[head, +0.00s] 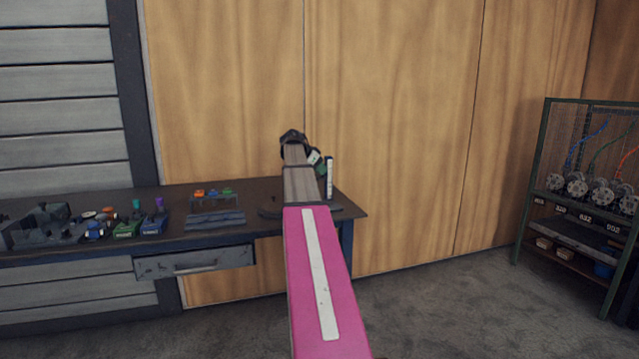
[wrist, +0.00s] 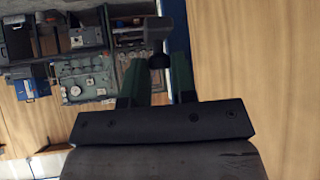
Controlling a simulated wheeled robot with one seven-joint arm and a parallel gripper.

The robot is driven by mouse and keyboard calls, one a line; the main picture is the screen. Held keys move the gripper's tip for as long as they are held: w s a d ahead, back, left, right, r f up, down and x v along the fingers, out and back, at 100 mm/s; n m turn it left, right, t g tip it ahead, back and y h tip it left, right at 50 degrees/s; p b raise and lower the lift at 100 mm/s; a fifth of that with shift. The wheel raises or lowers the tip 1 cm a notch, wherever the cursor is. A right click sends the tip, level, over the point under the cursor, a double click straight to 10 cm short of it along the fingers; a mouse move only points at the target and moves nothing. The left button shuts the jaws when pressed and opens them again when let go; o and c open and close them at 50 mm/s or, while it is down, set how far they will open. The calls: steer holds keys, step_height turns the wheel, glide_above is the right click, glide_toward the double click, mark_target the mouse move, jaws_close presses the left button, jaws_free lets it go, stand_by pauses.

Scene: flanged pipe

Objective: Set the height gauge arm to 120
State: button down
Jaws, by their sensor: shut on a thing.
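The height gauge (head: 330,178) stands at the right end of the workbench, its pale scale upright and its dark base partly hidden behind my arm. My gripper (head: 320,168) is beside the scale at its upper part. In the wrist view, my gripper's two green fingers (wrist: 157,65) are on either side of a small dark part, which appears to belong to the gauge arm (wrist: 160,61). A grey piece is just beyond it. The gripper is shut on this part. The scale's numbers are too small to read.
The workbench (head: 262,191) holds a small rack with coloured pieces (head: 214,193) and several parts (head: 125,228) at the left. A drawer (head: 195,262) hangs under its front. A wooden wall is close behind. A green shelf rack (head: 580,190) stands at the right.

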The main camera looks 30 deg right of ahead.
steer(key=shift+r, duration=1.5)
steer(key=c, duration=0.9)
jaws_free()
steer(key=shift+c, duration=0.2)
steer(key=v, duration=1)
steer(key=shift+a+r, duration=0.25)
steer(key=shift+a, duration=0.05)
